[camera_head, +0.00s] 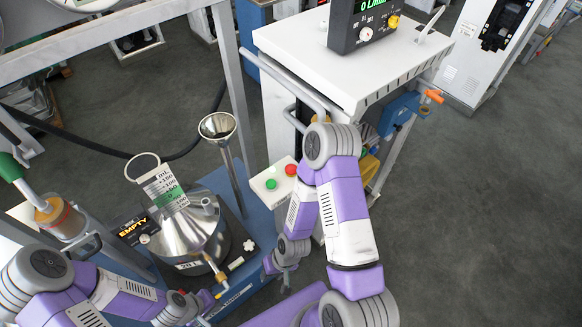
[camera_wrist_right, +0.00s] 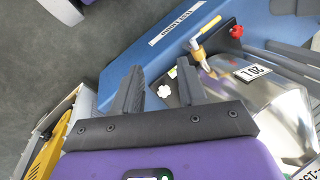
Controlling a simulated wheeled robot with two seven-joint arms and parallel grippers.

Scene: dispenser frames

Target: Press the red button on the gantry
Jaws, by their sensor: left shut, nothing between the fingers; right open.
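The red button (camera_head: 291,170) sits on a small white box (camera_head: 268,187) on the gantry's blue frame, beside a green button (camera_head: 271,184). It is uncovered in the head view; the right wrist view does not show it. My right gripper (camera_head: 285,285) is below the box in the head view, apart from the button. In the right wrist view its two dark fingers (camera_wrist_right: 158,90) are spread and empty. My left gripper (camera_head: 216,296) is low at the left, close to the brass tap, shut and empty; its fingertips are small and hard to make out.
A steel conical tank (camera_head: 188,232) and a funnel (camera_head: 217,126) stand left of the box. A white cabinet (camera_head: 350,55) with a display stands behind. Grey floor lies open at right.

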